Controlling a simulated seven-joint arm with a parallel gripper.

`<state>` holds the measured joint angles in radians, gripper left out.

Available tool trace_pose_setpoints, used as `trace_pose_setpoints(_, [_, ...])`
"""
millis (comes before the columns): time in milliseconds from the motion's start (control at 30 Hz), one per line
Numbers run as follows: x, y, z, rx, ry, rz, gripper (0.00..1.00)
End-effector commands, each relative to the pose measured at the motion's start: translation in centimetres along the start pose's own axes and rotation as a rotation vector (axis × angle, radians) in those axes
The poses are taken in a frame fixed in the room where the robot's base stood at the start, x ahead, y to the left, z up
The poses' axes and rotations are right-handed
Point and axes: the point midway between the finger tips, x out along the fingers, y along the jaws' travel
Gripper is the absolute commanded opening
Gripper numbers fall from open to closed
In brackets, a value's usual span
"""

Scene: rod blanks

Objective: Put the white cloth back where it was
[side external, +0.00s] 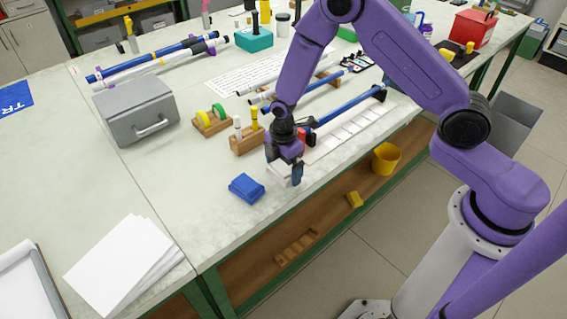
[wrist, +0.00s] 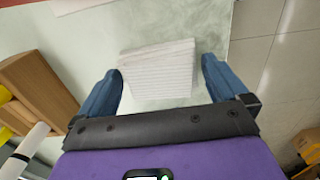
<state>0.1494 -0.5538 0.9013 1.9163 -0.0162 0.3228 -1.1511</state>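The white cloth (wrist: 158,70) is a folded, finely ribbed square lying on the pale bench top in the wrist view. My gripper (wrist: 162,66) is open, with one blue finger on each side of the cloth. The cloth's left edge is close to the left finger; I cannot tell whether they touch. A small gap shows at the right finger. In the side view my gripper (side external: 283,173) points down low over the bench near its front edge and mostly hides the cloth.
A folded blue cloth (side external: 246,187) lies left of my gripper. A wooden block with upright markers (side external: 247,142) stands close behind; its wood also shows in the wrist view (wrist: 38,82). A grey metal box (side external: 137,110) is farther left. The bench edge drops off close by, above a green-framed lower shelf.

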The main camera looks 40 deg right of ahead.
Motion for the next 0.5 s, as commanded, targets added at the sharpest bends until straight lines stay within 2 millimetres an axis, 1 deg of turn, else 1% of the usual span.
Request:
trace_pose_setpoints(167, [-1.0, 0.1, 0.0, 0.000, 0.001, 0.003, 1.00])
trace_pose_setpoints(267, [-2.3, 0.1, 0.0, 0.000, 0.001, 0.003, 1.00])
trace_pose_setpoints(500, [-6.6, 0.1, 0.0, 0.000, 0.002, 0.005, 1.00])
